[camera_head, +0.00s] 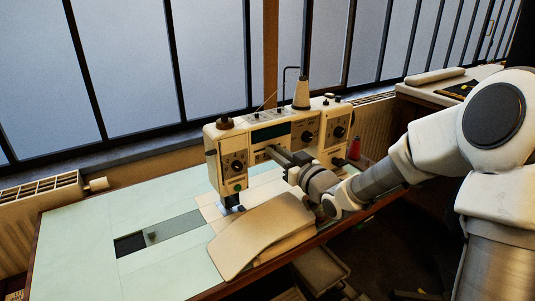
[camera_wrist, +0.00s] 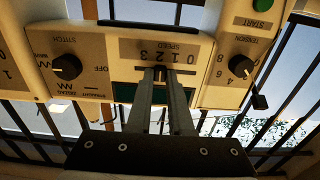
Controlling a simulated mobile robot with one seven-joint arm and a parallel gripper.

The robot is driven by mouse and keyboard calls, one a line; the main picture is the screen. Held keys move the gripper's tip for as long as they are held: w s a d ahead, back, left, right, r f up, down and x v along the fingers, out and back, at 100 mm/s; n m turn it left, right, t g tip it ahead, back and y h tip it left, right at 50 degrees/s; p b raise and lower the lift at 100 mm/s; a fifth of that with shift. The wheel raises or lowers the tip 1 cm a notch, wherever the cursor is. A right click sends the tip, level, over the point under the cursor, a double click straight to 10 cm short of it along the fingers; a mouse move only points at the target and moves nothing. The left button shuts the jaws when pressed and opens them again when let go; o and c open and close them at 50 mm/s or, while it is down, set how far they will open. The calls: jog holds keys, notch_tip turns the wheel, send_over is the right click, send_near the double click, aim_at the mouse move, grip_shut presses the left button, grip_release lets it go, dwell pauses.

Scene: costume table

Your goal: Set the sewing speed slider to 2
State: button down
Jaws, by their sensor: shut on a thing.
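The cream sewing machine (camera_head: 255,158) stands on the table, its front panel facing me. In the wrist view, the panel appears upside down, with the SPEED scale (camera_wrist: 158,46) marked 0 to 3 and a dark slot beside it. My gripper (camera_head: 272,152) reaches this panel from the right. In the wrist view, its fingertips (camera_wrist: 160,72) are close together at the slot, shut on the speed slider's small knob, which they mostly hide. The fingertips line up about with the 2 mark. The knob's exact position is hard to tell.
The stitch dial (camera_wrist: 67,67) and tension dial (camera_wrist: 240,66) flank the slider, clear of the fingers. A thread cone (camera_head: 301,94) stands on top of the machine. A red spool (camera_head: 354,149) is at its right. The pale table's left side (camera_head: 80,235) is mostly free.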

jog(key=shift+d, duration=0.1)
jog(key=c, duration=0.8)
grip_release()
jog(key=shift+w, duration=0.1)
jog(key=p+v, duration=0.2)
jog(key=v, duration=1.5)
jog(key=shift+d, duration=0.15)
